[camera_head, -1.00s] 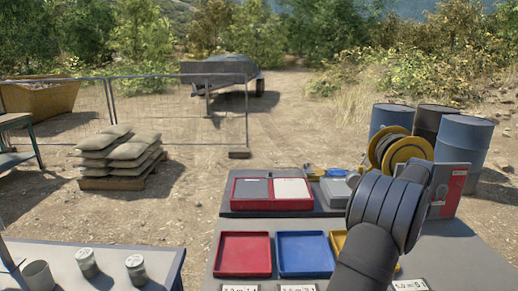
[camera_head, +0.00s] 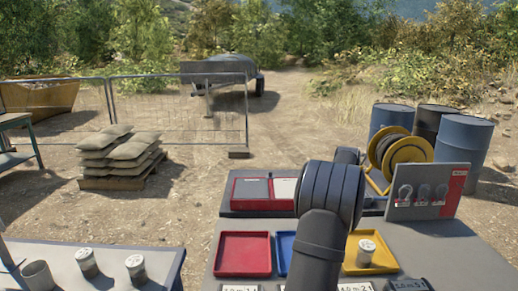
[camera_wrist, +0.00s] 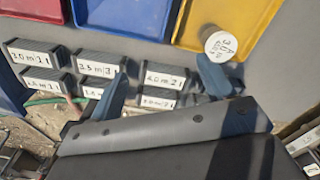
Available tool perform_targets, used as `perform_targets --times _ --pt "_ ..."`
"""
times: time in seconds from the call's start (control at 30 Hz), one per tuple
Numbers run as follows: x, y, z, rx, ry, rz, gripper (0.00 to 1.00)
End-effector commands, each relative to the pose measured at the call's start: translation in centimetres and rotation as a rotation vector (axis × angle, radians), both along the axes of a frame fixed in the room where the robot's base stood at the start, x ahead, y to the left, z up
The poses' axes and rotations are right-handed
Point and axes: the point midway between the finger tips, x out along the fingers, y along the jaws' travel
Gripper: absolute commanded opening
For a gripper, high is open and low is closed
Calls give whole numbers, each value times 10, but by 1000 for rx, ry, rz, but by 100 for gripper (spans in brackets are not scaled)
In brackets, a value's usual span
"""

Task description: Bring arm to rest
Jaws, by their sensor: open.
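My gripper (camera_wrist: 160,85) shows in the wrist view with its two dark blue fingers apart and nothing between them. It is above the table in front of the trays, over several small label blocks. In the head view my arm blocks the middle right and the fingers are hidden. A lidded jar (camera_head: 366,252) stands in the yellow tray (camera_head: 385,264). The jar also shows in the wrist view (camera_wrist: 222,46), just beyond the right finger, with handwriting on its lid.
A red tray (camera_head: 243,254) and a partly hidden blue tray (camera_head: 283,253) sit left of the yellow one. A panel with hook shapes (camera_head: 428,192) stands at the back right beside a yellow reel (camera_head: 408,156). Two jars (camera_head: 135,267) and a cup (camera_head: 38,275) are on the left table.

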Motion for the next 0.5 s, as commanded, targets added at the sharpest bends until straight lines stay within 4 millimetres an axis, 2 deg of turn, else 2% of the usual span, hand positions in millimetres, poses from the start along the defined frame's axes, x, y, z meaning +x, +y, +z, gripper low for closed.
perform_targets --times 0.03,0.5 --pt "4 11 0 0 0 19 75" --pt "29 102 0 0 0 166 75"
